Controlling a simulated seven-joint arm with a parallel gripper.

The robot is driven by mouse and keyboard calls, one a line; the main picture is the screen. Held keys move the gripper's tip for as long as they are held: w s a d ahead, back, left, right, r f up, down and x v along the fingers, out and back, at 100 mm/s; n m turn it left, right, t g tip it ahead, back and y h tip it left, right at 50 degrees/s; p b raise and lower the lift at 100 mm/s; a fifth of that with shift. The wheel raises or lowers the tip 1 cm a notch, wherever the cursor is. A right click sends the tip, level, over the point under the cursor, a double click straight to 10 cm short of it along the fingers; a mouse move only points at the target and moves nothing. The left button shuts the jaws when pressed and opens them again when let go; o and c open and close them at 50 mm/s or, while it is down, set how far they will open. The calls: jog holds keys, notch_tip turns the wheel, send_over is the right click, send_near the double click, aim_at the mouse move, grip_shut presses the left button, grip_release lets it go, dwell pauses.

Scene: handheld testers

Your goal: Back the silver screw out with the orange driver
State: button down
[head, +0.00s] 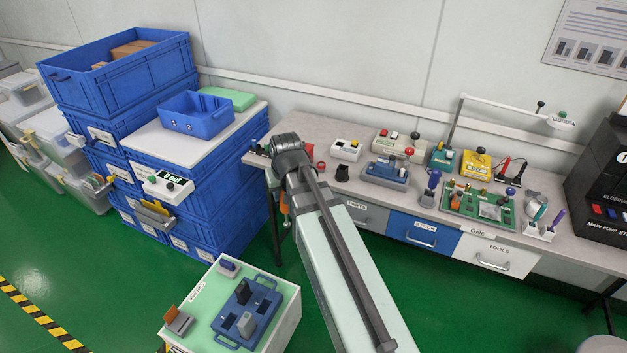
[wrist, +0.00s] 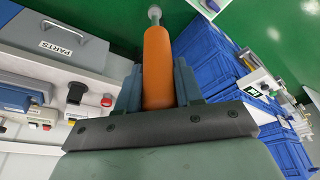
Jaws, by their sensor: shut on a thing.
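My gripper (wrist: 157,88) is shut on the orange handle of the driver (wrist: 158,60), which points away from the wrist camera. Its grey shaft ends in a wider round tip (wrist: 154,12) over the green floor, touching nothing that I can see. In the head view a bit of the orange driver (head: 284,207) shows left of my arm, in front of the bench's left end. A green board (head: 480,207) with brass posts and a silvery plate lies on the bench at right. I cannot pick out the silver screw.
The grey bench (head: 385,195) carries several testers, a blue-handled tool (head: 431,188) and a holder (head: 540,228) with tools. Stacked blue crates (head: 210,185) stand left. A low cart (head: 270,335) with a blue tray (head: 246,312) is in front. Green floor lies open between.

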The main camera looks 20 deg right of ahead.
jog(key=w+d+r+m, duration=0.2)
jog(key=d, duration=0.7)
jog(key=w+d+r+m+h, duration=0.1)
jog(key=d+r, duration=0.1)
jog(key=d, duration=0.7)
jog(key=w+d+r+m, duration=0.2)
jog(key=d+r, duration=0.1)
jog(key=d, duration=0.7)
jog(key=w+d+r+n+y, duration=0.1)
jog(key=w+d+r+n, duration=0.3)
jog(key=w+d+n, duration=0.1)
jog(key=shift+w+d, duration=0.55)
jog(key=shift+d, duration=0.4)
jog(key=shift+r, duration=0.1)
